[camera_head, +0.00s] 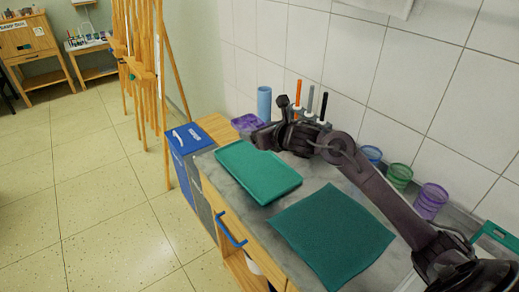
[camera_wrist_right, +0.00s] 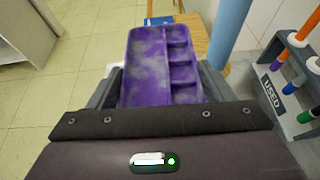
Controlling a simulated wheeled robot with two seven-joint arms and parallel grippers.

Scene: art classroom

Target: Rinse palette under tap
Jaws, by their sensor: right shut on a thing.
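A purple palette (camera_head: 246,122) with several compartments is at the far end of the counter in the head view. In the right wrist view the palette (camera_wrist_right: 150,65) sits between the fingers, its compartments along its right side. My right gripper (camera_head: 262,136) is shut on its near end; in the wrist view the fingers (camera_wrist_right: 160,88) flank it on both sides. Whether the palette touches anything below it is hard to tell. I cannot make out a tap or running water in either view. My left gripper is not in view.
A teal tray (camera_head: 258,174) and a teal mat (camera_head: 332,232) lie on the grey counter. A blue cylinder (camera_head: 264,103) and a marker rack labelled USED (camera_wrist_right: 279,95) stand by the wall. Blue, green and purple cups (camera_head: 430,200) line the wall. Easels (camera_head: 147,60) stand left.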

